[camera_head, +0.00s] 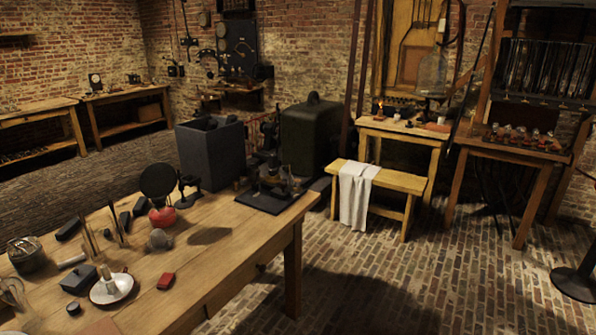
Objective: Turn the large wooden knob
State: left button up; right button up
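I cannot make out a large wooden knob for certain. A small apparatus on a black base (262,203) stands at the right end of the wooden table (225,262). It has upright parts on top, too small and dark to tell whether one is a wooden knob. A dark wall panel (241,42) with fittings hangs on the far brick wall, also too small to read. Neither of my grippers is in view.
A grey box (212,155) and green case (311,137) stand behind. A bench (398,180) carries a white cloth (356,195). The front right floor is mostly clear.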

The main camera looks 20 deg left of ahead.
aim_at(282, 184)
jog(key=i+u, duration=0.25)
jog(key=i, duration=1.15)
